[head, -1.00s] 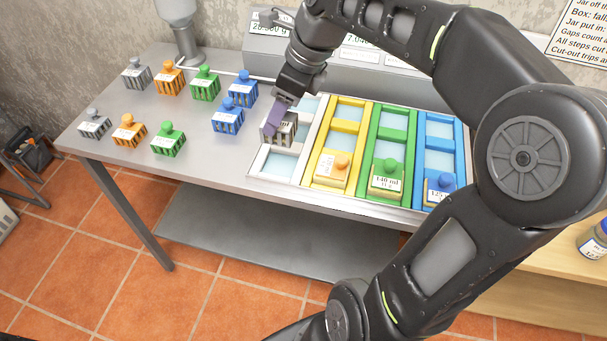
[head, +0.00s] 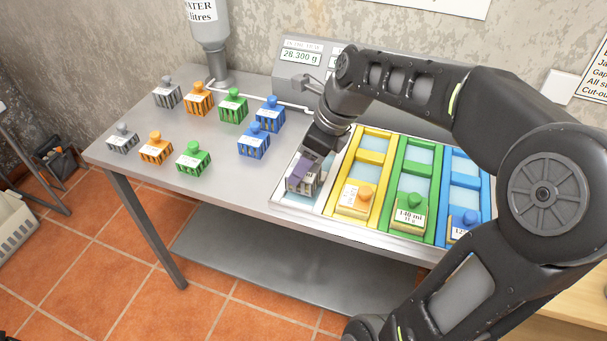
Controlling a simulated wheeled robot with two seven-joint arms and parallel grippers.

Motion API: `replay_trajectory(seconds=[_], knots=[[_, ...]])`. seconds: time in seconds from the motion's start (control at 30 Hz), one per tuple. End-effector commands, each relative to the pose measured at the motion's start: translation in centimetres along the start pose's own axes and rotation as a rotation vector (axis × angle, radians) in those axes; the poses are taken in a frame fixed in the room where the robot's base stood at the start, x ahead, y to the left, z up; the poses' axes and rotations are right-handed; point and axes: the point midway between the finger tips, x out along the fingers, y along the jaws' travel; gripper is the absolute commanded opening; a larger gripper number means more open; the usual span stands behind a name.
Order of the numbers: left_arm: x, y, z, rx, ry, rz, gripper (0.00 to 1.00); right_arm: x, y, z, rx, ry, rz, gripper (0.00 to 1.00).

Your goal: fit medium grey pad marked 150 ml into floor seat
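My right gripper (head: 304,165), with purple fingers, is shut on a grey pad (head: 301,182) with dark-striped sides. The gripper reaches down from the upper right and partly covers the pad. The pad is over the front part of the white-framed column (head: 277,191), the leftmost of the tray. I cannot tell whether the pad touches the seat below it, and its label cannot be read. Two other grey pads stand on the table, one at the back (head: 167,96) and one in front (head: 122,141). My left gripper is out of view.
Orange, green and blue pads (head: 253,143) stand left of the tray. The yellow, green and blue columns each hold a knobbed pad in front, including the green one (head: 410,212). A scale display (head: 302,56) and water dispenser (head: 211,60) stand behind. My arm crosses the right side.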

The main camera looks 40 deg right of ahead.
Motion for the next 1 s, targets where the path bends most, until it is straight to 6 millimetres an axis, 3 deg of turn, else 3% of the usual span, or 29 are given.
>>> replay_trajectory(seconds=[0.37,0.77,0.8,1.0], knots=[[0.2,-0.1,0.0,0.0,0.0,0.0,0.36,3.3,0.1,-1.4,0.001,0.001,0.002,0.14],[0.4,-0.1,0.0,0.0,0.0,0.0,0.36,3.8,0.0,-1.6,0.0,0.0,0.0,0.14],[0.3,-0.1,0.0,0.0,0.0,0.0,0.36,3.8,0.0,-1.6,0.0,0.0,0.0,0.55],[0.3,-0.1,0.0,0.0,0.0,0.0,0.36,3.7,0.0,-1.6,0.0,0.0,0.0,0.72]])
